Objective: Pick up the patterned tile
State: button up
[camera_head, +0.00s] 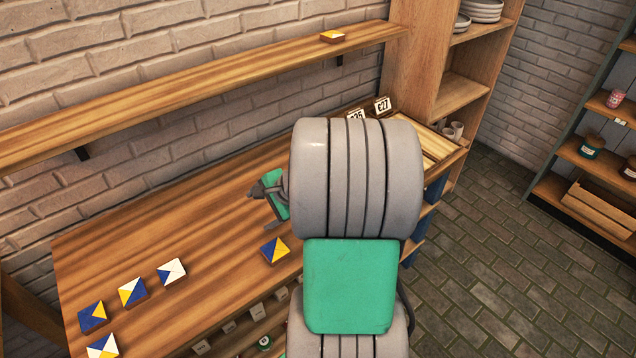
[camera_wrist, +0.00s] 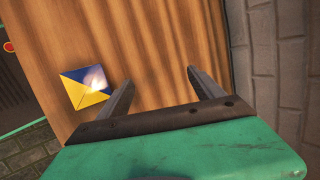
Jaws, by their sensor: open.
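A blue and yellow patterned tile (camera_head: 274,250) lies on the wooden counter, left of my arm in the head view. In the wrist view a blue and yellow tile (camera_wrist: 87,89) with a bright glare lies left of my gripper (camera_wrist: 157,75). The two fingers are apart with only bare wood between them. In the head view my gripper (camera_head: 258,195) is above the counter, partly hidden by my arm. More tiles lie at the counter's left: blue-yellow (camera_head: 93,316), mixed-colour (camera_head: 132,291), white-blue (camera_head: 171,271) and one at the front (camera_head: 103,346). Another tile (camera_head: 332,36) lies on the wall shelf.
The counter (camera_head: 150,235) is bare between the left tiles and my arm. A wall shelf (camera_head: 200,78) runs above it along the brick wall. Price signs (camera_head: 382,105) stand at its right end. A tall wooden cabinet (camera_head: 425,60) stands beyond.

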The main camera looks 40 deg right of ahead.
jog(key=s+d+f+m+t, duration=0.1)
jog(key=d+m, duration=0.3)
jog(key=d, duration=0.1)
jog(key=d+f+m+t+h, duration=0.1)
jog(key=d+m, duration=0.3)
jog(key=s+d+f+m+t, duration=0.1)
jog(key=d+m, duration=0.3)
jog(key=d, duration=0.1)
jog(key=shift+s+d+f+t+h, duration=0.15)
jog(key=shift+s+d+t+h, duration=0.15)
jog(key=shift+t, duration=0.1)
jog(key=s+d+m+h, duration=0.1)
jog(key=d+m, duration=0.1)
jog(key=s+d+m+t+h, duration=0.1)
jog(key=d+m, duration=0.2)
jog(key=s+d+m+t, duration=0.1)
jog(key=s+d+m, duration=0.1)
jog(key=shift+d+f+h, duration=0.3)
jog(key=shift+d+h, duration=0.05)
jog(key=shift+h, duration=0.05)
jog(key=p+x, duration=0.1)
jog(key=x, duration=0.5)
jog(key=shift+w, duration=0.35)
jog(key=shift+w+d+f, duration=0.1)
jog(key=shift+w+f, duration=0.05)
jog(key=shift+w, duration=0.2)
jog(key=shift+c, duration=0.5)
jog(key=c, duration=1.3)
jog(key=shift+c, duration=0.7)
